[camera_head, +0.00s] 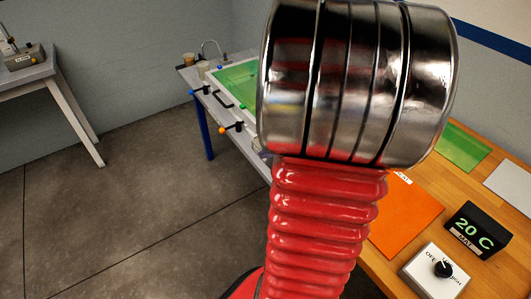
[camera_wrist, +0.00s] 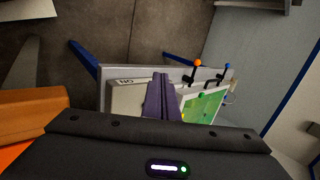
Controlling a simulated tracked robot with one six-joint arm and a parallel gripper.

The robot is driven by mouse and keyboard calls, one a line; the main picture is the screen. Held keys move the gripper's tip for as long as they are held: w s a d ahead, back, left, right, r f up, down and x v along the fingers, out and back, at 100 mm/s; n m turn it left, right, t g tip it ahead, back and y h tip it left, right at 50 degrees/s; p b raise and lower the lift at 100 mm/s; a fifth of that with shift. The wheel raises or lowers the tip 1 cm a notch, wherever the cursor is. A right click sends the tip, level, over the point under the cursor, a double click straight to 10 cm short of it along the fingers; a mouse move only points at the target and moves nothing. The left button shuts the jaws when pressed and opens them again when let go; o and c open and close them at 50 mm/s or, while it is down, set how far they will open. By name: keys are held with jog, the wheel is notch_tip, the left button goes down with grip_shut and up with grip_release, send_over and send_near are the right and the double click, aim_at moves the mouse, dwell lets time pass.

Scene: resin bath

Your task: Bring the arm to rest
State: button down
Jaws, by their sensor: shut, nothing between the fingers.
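My gripper (camera_wrist: 161,80) shows in the wrist view as two purple fingers pressed together, with nothing between them. The dark wrist housing fills the bottom of that view. In the head view my arm, with its red ribbed sleeve and chrome joint, rises through the middle and hides part of the bench. My gripper itself does not show in the head view. In the wrist view the fingers overlap a pale box with dark lettering (camera_wrist: 128,96) and the edge of a green panel (camera_wrist: 205,104). I cannot tell how far the fingers are from them.
A green-topped bath (camera_head: 236,85) with valves stands on the bench behind my arm. At right, the wooden bench top (camera_head: 390,258) carries an orange sheet (camera_head: 405,215), a display reading 20 C (camera_head: 478,230) and a knob box (camera_head: 435,272). The floor at left is clear.

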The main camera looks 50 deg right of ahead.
dwell(0.4)
jog(key=s+a+r+n, duration=0.1)
jog(key=a+r+n, duration=0.4)
jog(key=a, duration=0.5)
jog(key=s+a+r+n+g+y, duration=0.1)
jog(key=s+a+r+n, duration=0.1)
jog(key=a+r+n, duration=0.3)
jog(key=s+a+r+n+g, duration=0.1)
jog(key=a+r+n, duration=0.4)
jog(key=a+n, duration=0.5)
jog(key=a, duration=0.7)
jog(key=shift+s+a+r, duration=0.2)
jog(key=shift+s+r, duration=0.05)
jog(key=shift+s, duration=0.15)
